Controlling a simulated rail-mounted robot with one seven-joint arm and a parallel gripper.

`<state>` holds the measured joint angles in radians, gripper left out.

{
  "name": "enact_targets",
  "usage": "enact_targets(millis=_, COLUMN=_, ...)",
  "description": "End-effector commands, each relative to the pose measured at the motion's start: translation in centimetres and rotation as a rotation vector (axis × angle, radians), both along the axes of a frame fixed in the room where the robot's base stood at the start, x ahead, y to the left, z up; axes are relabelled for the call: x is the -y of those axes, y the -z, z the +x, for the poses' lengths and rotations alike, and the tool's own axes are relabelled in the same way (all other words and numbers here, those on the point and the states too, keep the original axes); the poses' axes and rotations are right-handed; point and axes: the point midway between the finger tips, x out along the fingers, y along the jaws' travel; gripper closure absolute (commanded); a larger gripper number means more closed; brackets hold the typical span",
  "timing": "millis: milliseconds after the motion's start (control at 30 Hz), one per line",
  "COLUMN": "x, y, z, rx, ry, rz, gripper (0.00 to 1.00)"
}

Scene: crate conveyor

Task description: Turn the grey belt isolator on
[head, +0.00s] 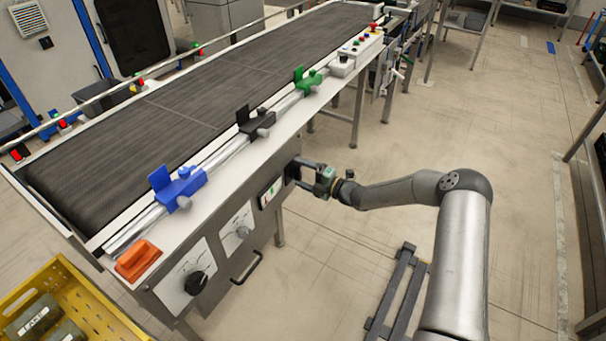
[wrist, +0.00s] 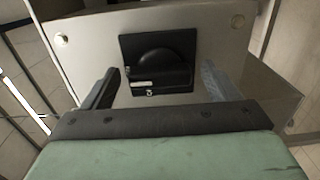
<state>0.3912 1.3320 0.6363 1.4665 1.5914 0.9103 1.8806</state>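My gripper (head: 306,174) is at the right end of the conveyor's front panel, facing it. In the wrist view my gripper (wrist: 160,84) is open, with one finger on each side of a black square switch (wrist: 158,50) on a grey plate. This switch has a rounded dark handle with a pale mark along its lower part. Nothing is held, and I cannot tell whether a finger touches the handle. In the head view the switch is mostly hidden by my gripper.
The conveyor belt (head: 180,95) runs above the panel, with blue (head: 178,186), black (head: 257,124) and green (head: 308,80) clamps along its rail. A handle bar (head: 248,269) juts from the panel. A yellow crate (head: 75,292) stands lower left. Floor right of the panel is mostly open.

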Motion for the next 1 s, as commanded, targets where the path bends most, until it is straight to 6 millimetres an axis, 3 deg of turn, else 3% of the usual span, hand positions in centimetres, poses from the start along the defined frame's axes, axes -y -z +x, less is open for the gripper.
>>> enact_targets(millis=233, x=0.3, y=0.0, z=-0.1, rx=0.0, ry=0.0, rz=0.0, gripper=0.18)
enact_targets(millis=367, x=1.7, y=0.0, z=-0.8, rx=0.0, ry=0.002, rz=0.0, gripper=0.18)
enact_targets(millis=800, x=11.0, y=0.0, z=-5.5, rx=0.0, ry=0.004, rz=-0.001, gripper=0.18)
enact_targets(millis=1000, x=14.1, y=0.0, z=-7.2, rx=0.0, ry=0.002, rz=-0.001, gripper=0.18)
